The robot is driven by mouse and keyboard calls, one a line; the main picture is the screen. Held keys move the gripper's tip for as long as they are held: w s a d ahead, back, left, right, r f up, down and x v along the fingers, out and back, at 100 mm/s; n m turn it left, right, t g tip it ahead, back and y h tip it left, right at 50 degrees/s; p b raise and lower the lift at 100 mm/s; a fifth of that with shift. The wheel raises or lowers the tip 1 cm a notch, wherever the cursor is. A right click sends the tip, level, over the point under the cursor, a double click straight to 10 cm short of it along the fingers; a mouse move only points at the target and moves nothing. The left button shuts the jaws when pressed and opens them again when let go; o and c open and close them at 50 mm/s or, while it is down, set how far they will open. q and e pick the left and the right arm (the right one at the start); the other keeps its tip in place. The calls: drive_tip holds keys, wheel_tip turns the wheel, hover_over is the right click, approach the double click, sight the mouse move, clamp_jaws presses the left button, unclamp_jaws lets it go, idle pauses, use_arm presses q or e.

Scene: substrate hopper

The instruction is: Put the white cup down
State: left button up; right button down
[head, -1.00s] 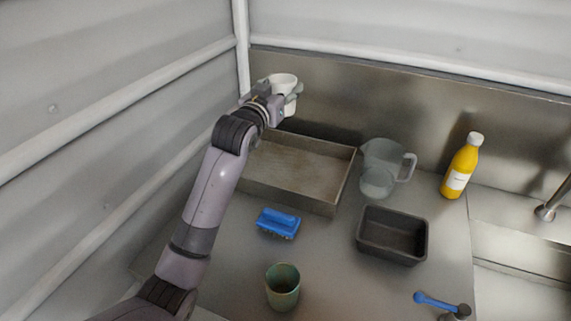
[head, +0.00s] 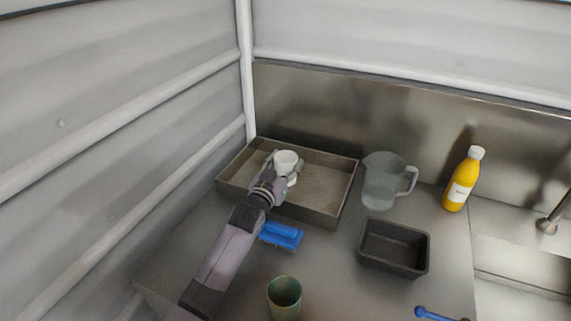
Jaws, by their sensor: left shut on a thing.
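The white cup (head: 286,162) is upright between the fingers of my left gripper (head: 284,172), which is shut on it. Cup and gripper are over the left part of the shallow metal tray (head: 333,179), within its rim in the picture. The gripper hides the cup's lower part, so I cannot tell whether the cup touches the tray floor. My right gripper is not in view.
A blue brush (head: 281,236) lies in front of the tray, close to my left arm. A green cup (head: 284,298) stands nearer. A clear jug (head: 385,182), a dark bin (head: 393,247) and a yellow bottle (head: 463,180) stand to the right.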

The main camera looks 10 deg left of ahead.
use_arm(q)
drive_tip(key=shift+f, duration=0.2)
drive_tip(key=shift+s+f+b, duration=0.2)
drive_tip(key=shift+f+b, duration=0.15)
drive_tip(key=shift+f, duration=0.25)
drive_tip(key=o, duration=1.2)
drive_tip(key=shift+f, duration=0.25)
drive_tip(key=shift+c, duration=0.2)
drive_tip(key=shift+d, duration=0.1)
drive_tip(key=shift+r+p, duration=0.3)
drive_tip(key=shift+r, duration=0.1)
drive_tip(key=s+a+r, duration=0.1)
drive_tip(key=s+a, duration=0.1)
drive_tip(key=s, duration=0.9)
drive_tip(key=shift+s+a+b, duration=0.2)
drive_tip(key=shift+b, duration=0.2)
